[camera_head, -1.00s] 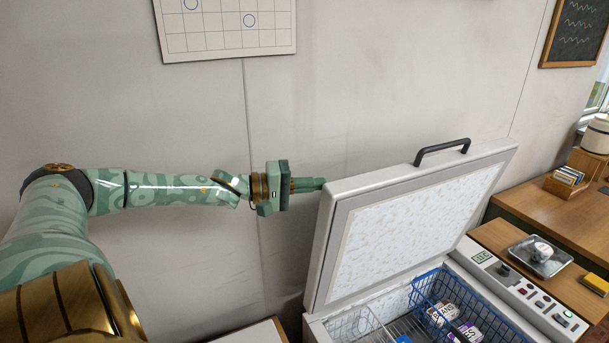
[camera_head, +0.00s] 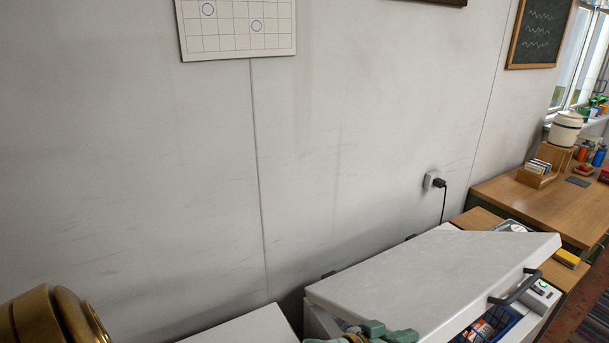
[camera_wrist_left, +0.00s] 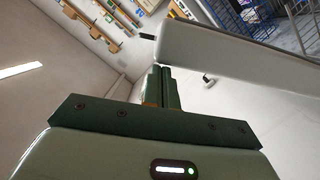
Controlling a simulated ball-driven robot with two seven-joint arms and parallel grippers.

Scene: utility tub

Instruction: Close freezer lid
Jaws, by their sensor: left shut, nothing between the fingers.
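The freezer lid (camera_head: 430,275) is a white slab with a black handle (camera_head: 515,287) on its front edge. It is tilted low over the freezer body (camera_head: 322,322), with a gap still open at the front. My left gripper (camera_head: 403,335) is at the bottom of the head view, by the lid's lower near edge, partly cut off by the frame. In the left wrist view its fingers (camera_wrist_left: 165,85) are together and empty, right beside the lid's edge (camera_wrist_left: 235,50). Whether they touch the lid I cannot tell. My right gripper is not in view.
A blue basket (camera_head: 492,324) with packages shows in the gap under the lid. A wooden counter (camera_head: 478,220) with a yellow sponge-like block (camera_head: 567,258) stands right of the freezer. A plugged-in cord (camera_head: 443,200) hangs on the wall behind.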

